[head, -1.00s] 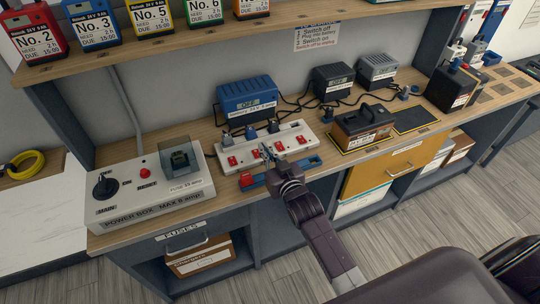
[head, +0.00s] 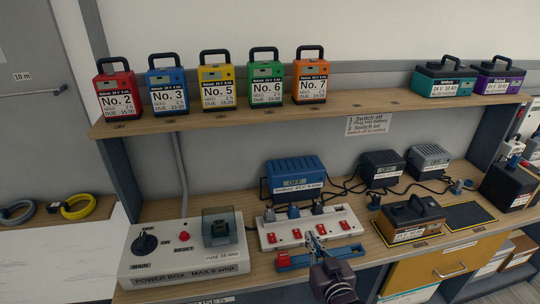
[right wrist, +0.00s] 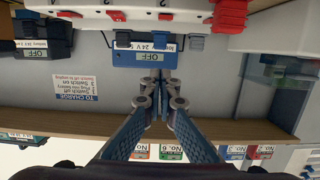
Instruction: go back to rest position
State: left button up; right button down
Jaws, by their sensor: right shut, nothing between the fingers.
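My right gripper (head: 312,238) is shut and empty. In the head view its fingertips are in front of the white power strip (head: 342,217) with red switches, near the front of the bench; I cannot tell whether they touch it. In the right wrist view the fingers of my gripper (right wrist: 160,78) meet at the tips, with the blue charger (right wrist: 145,58) reading OFF beyond them. That view is upside down. My left gripper is not in view.
The power box (head: 190,268) stands left of the strip. A red and blue bar (head: 322,257) lies before the strip. A brown-black battery (head: 410,218) stands to the right. Above, the shelf (head: 230,122) carries several numbered batteries.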

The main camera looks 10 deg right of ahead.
jog(key=s+f+n+g, duration=0.1)
jog(key=s+f+g, duration=0.25)
jog(key=s, duration=0.65)
jog(key=s+f+g, duration=0.2)
jog(key=s+g, duration=0.3)
jog(key=s, duration=0.5)
jog(key=s+f+n+g, duration=0.1)
jog(key=s+f+g, duration=0.25)
jog(key=s, duration=0.75)
notch_tip(320, 180, down, 25)
jog(key=s+g, duration=0.2)
jog(key=s+d+f+g, duration=0.1)
jog(key=s+d+f, duration=0.1)
jog(key=s+f, duration=1.5)
jog(key=shift+s+d+h, duration=0.2)
jog(key=shift+d+h, duration=0.1)
jog(key=shift+d, duration=0.05)
